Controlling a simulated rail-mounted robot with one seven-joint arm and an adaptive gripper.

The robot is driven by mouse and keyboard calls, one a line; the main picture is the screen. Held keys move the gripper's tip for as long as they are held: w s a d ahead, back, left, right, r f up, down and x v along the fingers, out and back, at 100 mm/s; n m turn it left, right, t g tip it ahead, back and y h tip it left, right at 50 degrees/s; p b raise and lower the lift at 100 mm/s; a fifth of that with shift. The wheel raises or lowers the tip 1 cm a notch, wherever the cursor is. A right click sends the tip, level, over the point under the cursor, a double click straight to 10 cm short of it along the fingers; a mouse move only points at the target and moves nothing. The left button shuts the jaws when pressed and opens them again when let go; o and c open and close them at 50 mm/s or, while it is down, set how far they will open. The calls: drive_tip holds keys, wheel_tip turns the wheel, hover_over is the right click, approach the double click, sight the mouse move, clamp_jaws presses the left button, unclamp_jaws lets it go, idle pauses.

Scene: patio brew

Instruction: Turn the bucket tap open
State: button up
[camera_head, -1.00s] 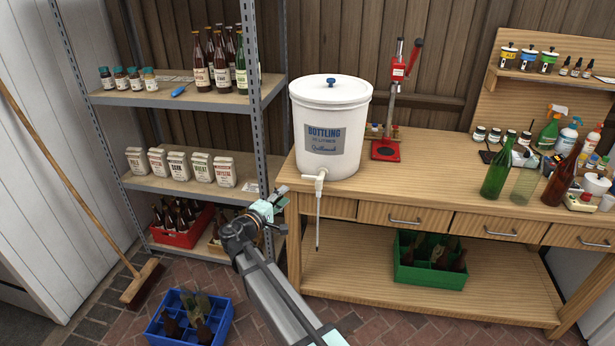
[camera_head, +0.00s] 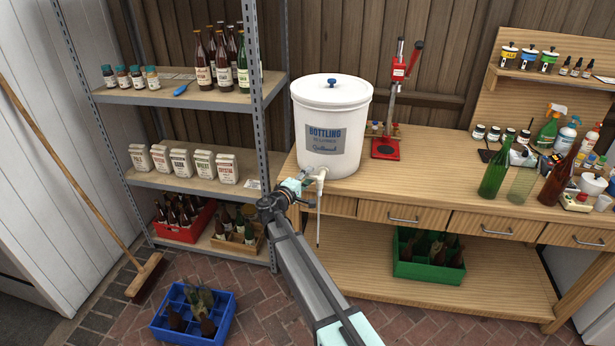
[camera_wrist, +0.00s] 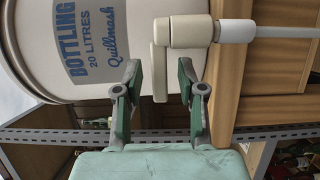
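The white bottling bucket (camera_head: 333,130) stands upright at the left end of the workbench, lid on. Its cream tap (camera_head: 320,174) sits low on its front, with a thin pale tube hanging down from it. In the wrist view the bucket (camera_wrist: 40,60) lies sideways, and the tap's flat lever (camera_wrist: 159,72) reaches in between my fingers. My gripper (camera_wrist: 158,98) is open, one finger on each side of the lever, with visible gaps to both. In the head view my gripper (camera_head: 304,178) is just left of the tap.
The wooden workbench (camera_head: 440,180) has drawers and a lower shelf holding a green crate (camera_head: 430,268). A grey metal shelf rack (camera_head: 262,130) stands close at the left. A red bottle capper (camera_head: 385,148) is right of the bucket. A blue crate (camera_head: 160,330) is on the brick floor.

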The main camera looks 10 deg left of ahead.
clamp_jaws()
